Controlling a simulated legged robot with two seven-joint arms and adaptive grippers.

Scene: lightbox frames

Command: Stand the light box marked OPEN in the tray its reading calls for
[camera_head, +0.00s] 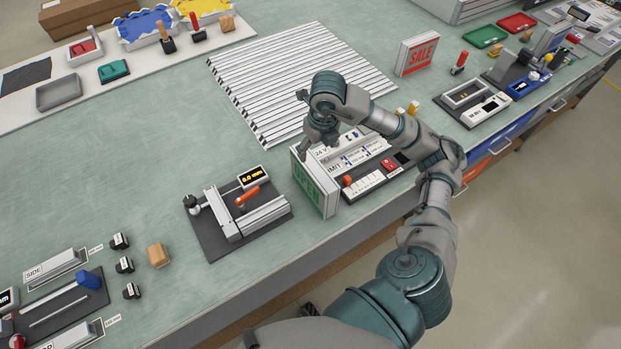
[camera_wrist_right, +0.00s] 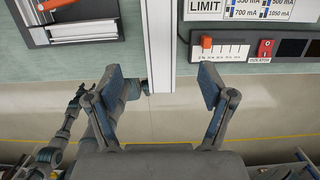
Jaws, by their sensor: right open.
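The light box marked OPEN (camera_head: 315,187) stands upright at the table's front edge, its green face toward the left front; its lettering is hard to read. My right gripper (camera_head: 317,143) is above and around its top. In the wrist view its open fingers (camera_wrist_right: 160,86) lie on both sides of the box's white edge (camera_wrist_right: 158,40), with gaps. A red tray (camera_head: 517,23) and a green tray (camera_head: 484,36) lie at the far right, and a grey tray (camera_head: 58,93) at the left. My left arm (camera_wrist_right: 62,130) shows small in the wrist view; its fingers are unclear.
A panel marked 24 V and LIMIT, with a slider strip (camera_head: 366,186), is right of the box. A gauge fixture (camera_head: 238,213) reading 0.0 mm stands left. The left table middle is clear.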

